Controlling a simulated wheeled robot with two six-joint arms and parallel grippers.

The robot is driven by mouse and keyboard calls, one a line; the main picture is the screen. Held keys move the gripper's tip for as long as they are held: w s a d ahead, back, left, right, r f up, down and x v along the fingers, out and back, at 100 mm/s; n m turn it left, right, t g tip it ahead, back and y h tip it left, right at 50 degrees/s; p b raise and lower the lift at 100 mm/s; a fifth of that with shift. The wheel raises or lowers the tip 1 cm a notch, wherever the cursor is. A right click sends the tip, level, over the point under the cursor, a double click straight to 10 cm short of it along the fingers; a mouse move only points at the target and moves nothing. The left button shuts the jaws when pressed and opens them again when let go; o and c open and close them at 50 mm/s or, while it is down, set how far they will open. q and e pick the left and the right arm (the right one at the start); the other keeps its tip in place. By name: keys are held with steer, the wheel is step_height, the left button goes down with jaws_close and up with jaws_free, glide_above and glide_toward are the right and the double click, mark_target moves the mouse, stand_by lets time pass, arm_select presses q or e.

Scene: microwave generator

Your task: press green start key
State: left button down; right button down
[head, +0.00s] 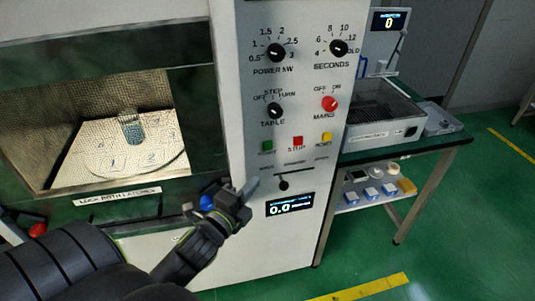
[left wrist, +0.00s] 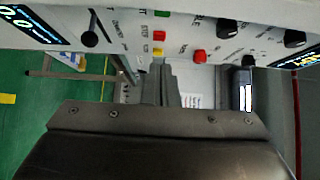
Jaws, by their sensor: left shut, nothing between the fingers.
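The green start key (head: 267,146) sits at the left end of a row of keys on the white control panel (head: 300,110), with the red stop key (head: 297,142) and yellow reset key (head: 326,137) to its right. My left gripper (head: 252,185) is shut and empty, below and slightly left of the green key in the head view, apart from it. In the left wrist view the green key (left wrist: 162,13) shows near the top, beyond the shut fingers (left wrist: 168,72). The red key (left wrist: 159,35) and yellow key (left wrist: 158,53) appear between. My right gripper is out of view.
Knobs and the red mains switch (head: 330,103) are above the keys; a small slider (head: 283,185) and a display reading 0.0 (head: 290,204) are below. The chamber at left holds a beaker (head: 131,128) on a turntable. A side table (head: 440,146) stands right.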

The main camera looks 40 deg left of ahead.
arm_select(q)
steer(key=p, duration=0.2)
glide_toward(268, 145)
steer(key=w+d, duration=0.4)
steer(key=w, duration=0.1)
steer(key=w+a, duration=0.2)
steer(key=a, duration=0.1)
steer(key=shift+w+a+f, duration=0.1)
steer(key=shift+w+f, duration=0.15)
steer(key=shift+f, duration=0.05)
